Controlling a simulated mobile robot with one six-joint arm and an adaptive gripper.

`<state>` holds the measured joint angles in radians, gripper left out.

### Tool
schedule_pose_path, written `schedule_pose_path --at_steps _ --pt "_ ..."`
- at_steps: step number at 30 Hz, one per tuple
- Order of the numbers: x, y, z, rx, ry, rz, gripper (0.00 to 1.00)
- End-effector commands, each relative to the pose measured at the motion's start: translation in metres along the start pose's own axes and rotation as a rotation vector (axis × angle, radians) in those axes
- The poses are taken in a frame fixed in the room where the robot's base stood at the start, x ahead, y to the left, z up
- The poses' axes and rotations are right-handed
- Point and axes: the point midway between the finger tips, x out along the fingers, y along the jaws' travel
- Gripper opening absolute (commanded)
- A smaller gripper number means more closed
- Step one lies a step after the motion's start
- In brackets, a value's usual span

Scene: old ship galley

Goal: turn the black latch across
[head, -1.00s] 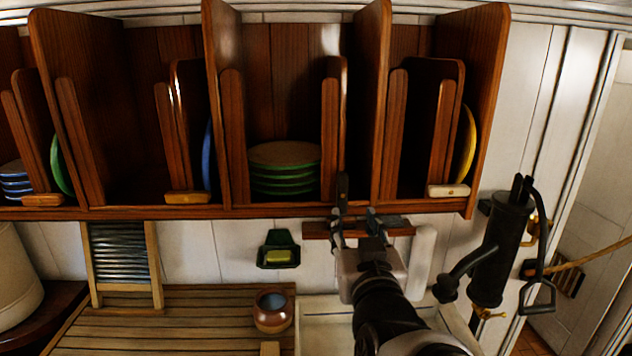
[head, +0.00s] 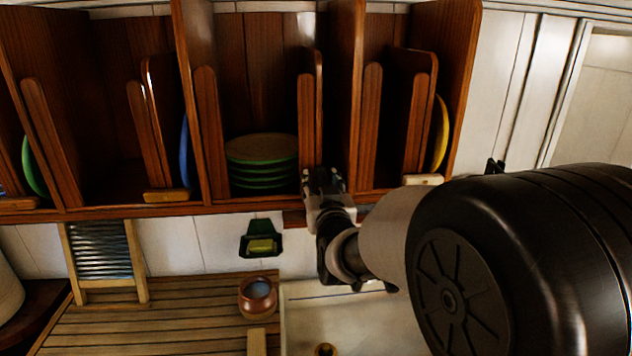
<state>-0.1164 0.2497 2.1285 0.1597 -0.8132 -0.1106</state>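My gripper (head: 323,178) is at the front edge of the plate rack (head: 245,208), right of the green plates and at the foot of a divider. It covers the place where the black latch stood upright earlier. I cannot pick the latch out from the dark fingers now, nor tell its angle. Whether the fingers are open, shut or touching the latch is too small and dark to tell.
Green plates (head: 262,160) are stacked left of my gripper. A yellow plate (head: 440,135) stands to the right above a pale latch (head: 423,180). A wooden latch (head: 172,196) lies across to the left. A soap holder (head: 261,238) and pot (head: 258,297) are below.

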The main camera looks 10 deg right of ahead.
Motion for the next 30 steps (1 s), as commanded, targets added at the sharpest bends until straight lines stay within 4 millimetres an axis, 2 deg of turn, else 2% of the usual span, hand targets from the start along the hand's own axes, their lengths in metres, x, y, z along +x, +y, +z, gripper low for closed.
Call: schedule_pose_path --at_steps 4,22,30 --pt "-0.0002 0.0 -0.0001 0.0 0.0 0.0 0.4" --pt "-0.0005 0.0 -0.0004 0.0 0.001 0.0 0.0" --pt "-0.0005 0.0003 0.0004 0.015 0.002 0.0 0.0"
